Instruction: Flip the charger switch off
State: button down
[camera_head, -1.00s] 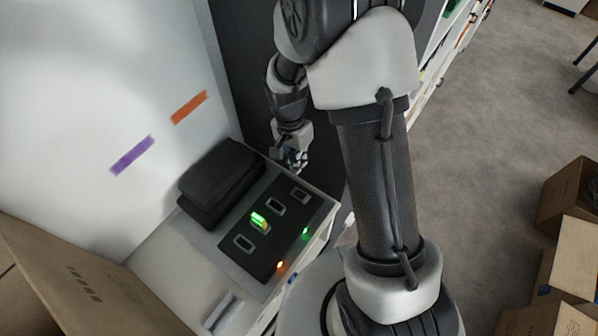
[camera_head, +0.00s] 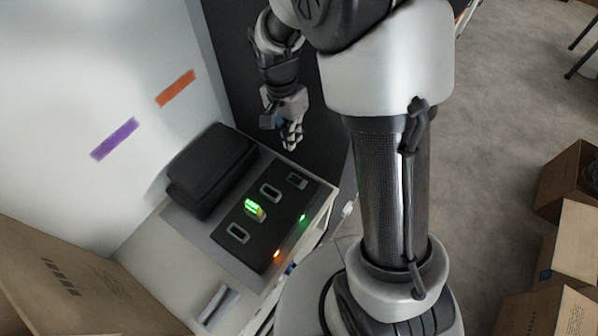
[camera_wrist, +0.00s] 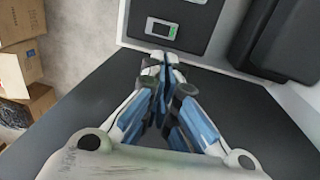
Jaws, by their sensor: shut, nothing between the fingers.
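The dark charger panel (camera_head: 283,229) lies on the white cabinet top, with several framed slots in a row. A lit green switch (camera_head: 254,207) sits in one slot. A green light (camera_head: 303,217) and an orange light (camera_head: 277,254) glow along its near edge. My gripper (camera_head: 291,147) is shut and empty, beyond the panel's far end and apart from the lit switch. In the wrist view my gripper (camera_wrist: 161,66) points at the panel (camera_wrist: 140,14), with a framed slot with a green patch (camera_wrist: 161,28) just ahead of the fingertips. I cannot tell whether they touch the panel.
A black case (camera_head: 208,172) stands along the panel's wall side and shows at the right in the wrist view (camera_wrist: 285,40). An open carton (camera_head: 70,275) is at lower left. More cartons (camera_head: 567,240) stand on the floor at right.

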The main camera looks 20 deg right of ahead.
aim_at(302, 179)
jog(key=shift+f+b, duration=0.4)
jog(key=shift+b, duration=0.5)
jog(key=shift+s+d+r+b, duration=0.15)
jog(key=shift+s+r+b, duration=0.45)
jog(key=shift+b, duration=1.4)
jog(key=f+b, duration=0.1)
jog(key=f, duration=0.3)
jog(key=s+f+b, duration=0.1)
jog(key=f+b, duration=0.1)
jog(key=f, duration=0.3)
jog(key=d+f+b, duration=0.1)
jog(key=f, duration=0.4)
jog(key=shift+s+b, duration=0.15)
jog(key=shift+b, duration=0.2)
